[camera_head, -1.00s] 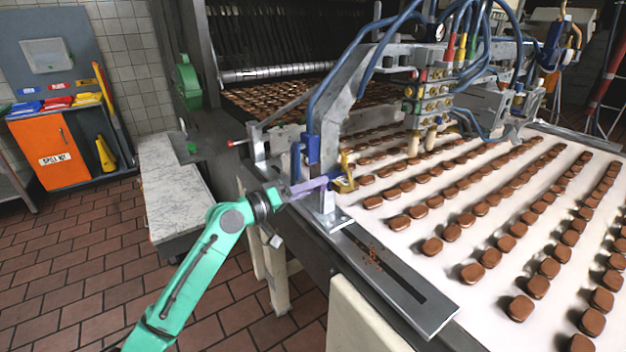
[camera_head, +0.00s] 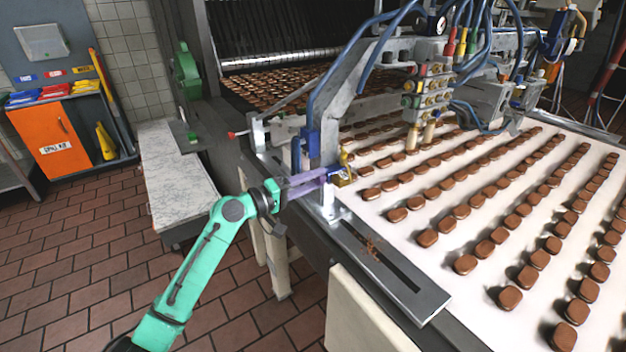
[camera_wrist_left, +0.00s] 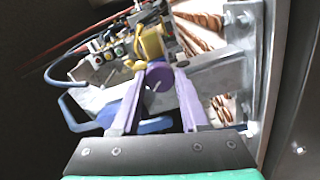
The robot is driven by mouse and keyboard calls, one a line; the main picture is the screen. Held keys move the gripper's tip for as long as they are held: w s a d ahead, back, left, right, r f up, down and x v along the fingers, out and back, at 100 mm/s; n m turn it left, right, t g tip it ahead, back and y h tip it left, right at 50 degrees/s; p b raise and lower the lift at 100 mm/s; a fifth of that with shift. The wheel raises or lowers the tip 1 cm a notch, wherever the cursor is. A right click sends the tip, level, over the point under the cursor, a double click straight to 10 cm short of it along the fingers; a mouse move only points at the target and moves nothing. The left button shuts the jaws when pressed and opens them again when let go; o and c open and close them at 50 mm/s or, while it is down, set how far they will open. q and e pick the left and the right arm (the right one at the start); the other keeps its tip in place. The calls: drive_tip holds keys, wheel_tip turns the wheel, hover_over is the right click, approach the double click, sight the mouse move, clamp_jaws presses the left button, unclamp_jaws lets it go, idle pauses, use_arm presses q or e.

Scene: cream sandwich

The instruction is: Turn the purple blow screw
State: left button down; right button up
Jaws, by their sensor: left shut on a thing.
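The purple blow screw (camera_wrist_left: 158,77) shows in the left wrist view as a round purple knob in front of a yellow fitting (camera_wrist_left: 152,45). It sits between the two purple fingers of my left gripper (camera_wrist_left: 163,82), which is shut on it. In the head view my left gripper (camera_head: 325,176), on its green arm, reaches the metal bracket at the belt's near left edge. The screw cannot be told apart from the purple fingers there. A bit of the yellow fitting (camera_head: 345,168) shows just beyond the fingertips. My right gripper is in neither view.
A metal frame (camera_head: 335,110) with blue hoses stands right beside the fingers. A slotted metal plate (camera_head: 425,295) lies along the belt's near edge. Rows of chocolate pieces cover the white belt (camera_head: 400,265).

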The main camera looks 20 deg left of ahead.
use_arm(q)
drive_tip(key=shift+c, duration=2.1)
unclamp_jaws()
drive_tip(key=b+v, duration=0.5)
drive_tip(key=v, duration=0.9)
drive_tip(key=shift+s, duration=0.25)
drive_tip(key=shift+a, duration=0.15)
